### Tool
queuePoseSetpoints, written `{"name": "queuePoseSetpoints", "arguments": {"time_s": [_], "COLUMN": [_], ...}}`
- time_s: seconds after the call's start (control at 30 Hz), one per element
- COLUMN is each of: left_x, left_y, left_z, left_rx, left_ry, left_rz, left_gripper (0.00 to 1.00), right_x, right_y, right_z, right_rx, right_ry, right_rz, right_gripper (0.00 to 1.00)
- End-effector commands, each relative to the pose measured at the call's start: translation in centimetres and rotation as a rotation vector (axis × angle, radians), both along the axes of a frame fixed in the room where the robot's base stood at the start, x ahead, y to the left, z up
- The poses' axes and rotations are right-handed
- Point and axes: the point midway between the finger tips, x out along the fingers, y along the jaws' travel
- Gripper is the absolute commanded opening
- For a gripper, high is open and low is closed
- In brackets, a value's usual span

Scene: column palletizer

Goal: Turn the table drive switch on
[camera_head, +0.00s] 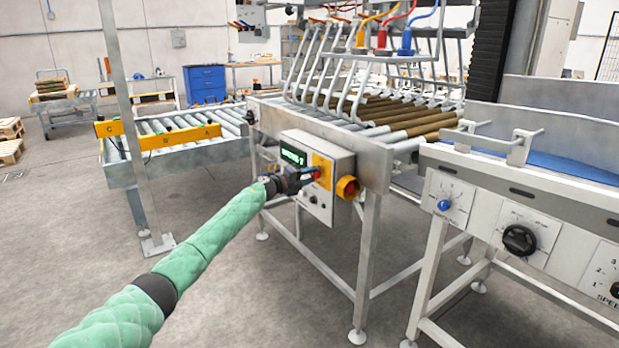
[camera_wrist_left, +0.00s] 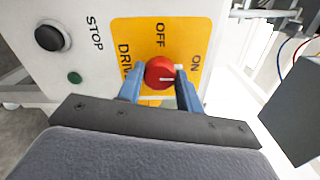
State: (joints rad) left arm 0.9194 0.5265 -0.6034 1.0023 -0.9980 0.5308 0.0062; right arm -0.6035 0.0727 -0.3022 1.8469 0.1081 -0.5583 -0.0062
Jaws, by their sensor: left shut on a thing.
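The drive switch is a red round knob (camera_wrist_left: 160,73) on a yellow plate (camera_wrist_left: 138,32) lettered DRIVE, OFF and ON. My left gripper (camera_wrist_left: 160,84) is shut on the knob, with one blue-grey finger on each side of it. White marks on the knob show on its right side, facing the word ON in the left wrist view. In the head view my left gripper (camera_head: 309,177) reaches the front of the grey control box (camera_head: 338,167) and partly hides the knob and plate. My right gripper is not in view.
A black button (camera_wrist_left: 48,38) marked STOP and a small green one (camera_wrist_left: 74,77) are beside the plate. A conveyor with a blue knob (camera_head: 444,205) stands at right.

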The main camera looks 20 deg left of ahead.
Motion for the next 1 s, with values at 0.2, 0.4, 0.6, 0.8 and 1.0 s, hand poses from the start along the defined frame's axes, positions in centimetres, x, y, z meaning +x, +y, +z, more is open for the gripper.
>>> {"name": "queuePoseSetpoints", "arguments": {"time_s": [0.2,0.4,0.6,0.8,1.0], "left_x": [-0.1,0.0,-0.7,-2.8,-4.9], "left_y": [0.0,0.0,0.6,2.3,3.9], "left_z": [-0.3,-0.2,-0.2,-0.3,-0.3], "left_rx": [0.001,0.000,0.002,0.002,0.003], "left_ry": [0.003,0.002,0.002,0.002,0.002], "left_rz": [-0.001,-0.001,0.001,0.000,0.001], "left_gripper": [0.57,0.57,0.57,0.57,0.57], "right_x": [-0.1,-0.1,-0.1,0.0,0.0], "right_y": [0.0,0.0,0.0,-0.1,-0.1], "right_z": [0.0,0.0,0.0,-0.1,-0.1], "right_rx": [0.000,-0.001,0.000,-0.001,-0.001], "right_ry": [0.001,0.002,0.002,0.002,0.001], "right_rz": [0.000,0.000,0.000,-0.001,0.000], "right_gripper": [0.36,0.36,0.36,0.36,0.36]}}
